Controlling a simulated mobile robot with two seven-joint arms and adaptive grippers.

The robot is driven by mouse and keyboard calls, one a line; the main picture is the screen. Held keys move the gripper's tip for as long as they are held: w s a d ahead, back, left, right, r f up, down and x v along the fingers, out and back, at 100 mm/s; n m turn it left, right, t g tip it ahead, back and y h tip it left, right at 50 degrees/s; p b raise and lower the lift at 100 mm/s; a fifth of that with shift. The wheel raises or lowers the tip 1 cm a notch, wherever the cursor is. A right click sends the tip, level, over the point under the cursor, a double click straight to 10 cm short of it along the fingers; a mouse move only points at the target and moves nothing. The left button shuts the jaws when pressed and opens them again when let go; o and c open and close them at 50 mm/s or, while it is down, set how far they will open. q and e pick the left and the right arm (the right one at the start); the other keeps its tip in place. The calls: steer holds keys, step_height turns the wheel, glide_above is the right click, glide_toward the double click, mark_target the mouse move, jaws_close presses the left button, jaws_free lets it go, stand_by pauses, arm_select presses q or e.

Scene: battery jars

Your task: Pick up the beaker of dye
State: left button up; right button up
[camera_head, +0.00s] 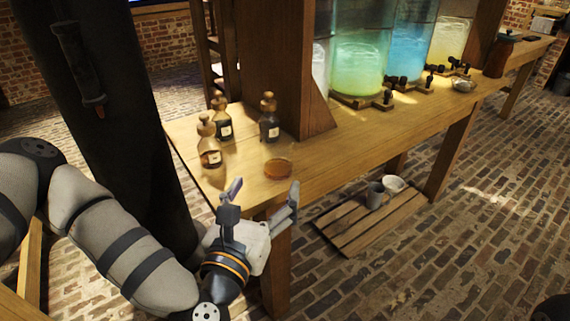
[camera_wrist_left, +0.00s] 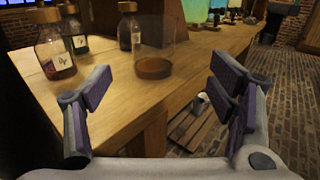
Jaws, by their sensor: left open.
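The beaker of dye (camera_head: 278,168) is a clear glass vessel with a shallow layer of orange-brown liquid. It stands upright near the front edge of the wooden bench. In the left wrist view the beaker (camera_wrist_left: 154,66) shows beyond and between the fingers, left of the middle of the gap. My left gripper (camera_head: 264,190) is open and empty, just in front of the bench edge and short of the beaker, apart from it. In the left wrist view its fingers (camera_wrist_left: 160,95) are spread wide. My right gripper is not in view.
Brown labelled bottles (camera_head: 209,152), (camera_head: 269,128) stand left of and behind the beaker. A wooden post (camera_head: 290,70) rises behind it. Large jars of coloured liquid (camera_head: 358,60) stand farther right. Below, a slatted pallet (camera_head: 345,222) holds a grey mug (camera_head: 375,195) and a white bowl (camera_head: 394,183).

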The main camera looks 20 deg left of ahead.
mark_target(273, 162)
arm_select(q)
steer(key=w, duration=0.7)
steer(key=w+a, duration=0.1)
steer(key=w, duration=0.3)
steer(key=shift+a+r+p, duration=0.1)
steer(key=shift+r+p, duration=0.05)
steer(key=shift+p, duration=0.15)
steer(key=c, duration=1.3)
